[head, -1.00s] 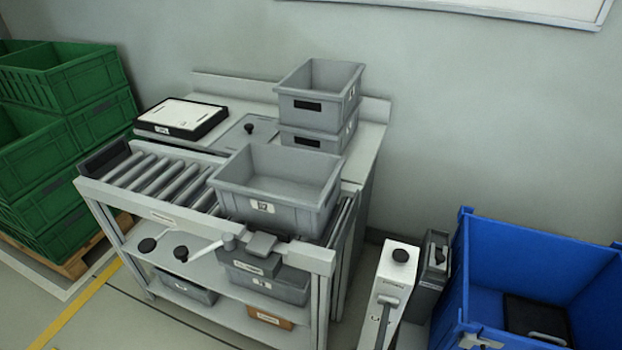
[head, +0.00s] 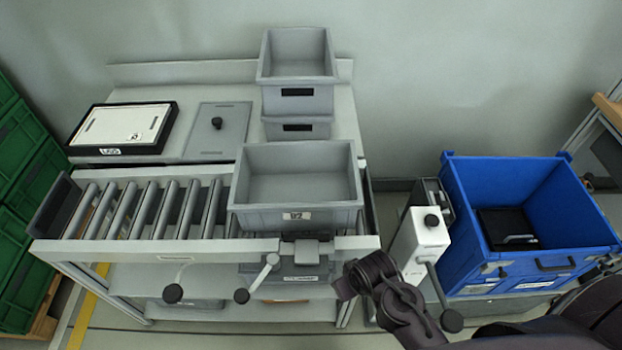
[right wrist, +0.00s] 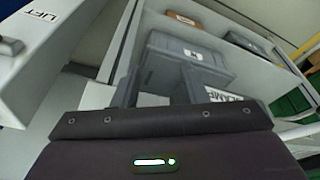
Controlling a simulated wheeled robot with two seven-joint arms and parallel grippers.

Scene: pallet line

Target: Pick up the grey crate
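A grey crate (head: 296,222) with a white "02" label sits upright and empty-looking on the right end of the roller table. Another open grey crate (head: 297,62) is stacked on a similar one (head: 297,130) behind it. My right gripper (head: 352,281) is low in front of the table's right end, below and right of the labelled crate and apart from it. In the right wrist view its two fingers (right wrist: 162,88) stand apart with nothing clearly between them. A grey crate on the lower shelf (right wrist: 186,62) shows beyond them. My left gripper is not in view.
Rollers (head: 150,208) left of the crate are clear. Black-knobbed levers (head: 258,280) stick out at the table front. A white lift post (head: 420,240) and a blue bin (head: 470,215) stand right. Green crates (head: 25,190) are stacked left.

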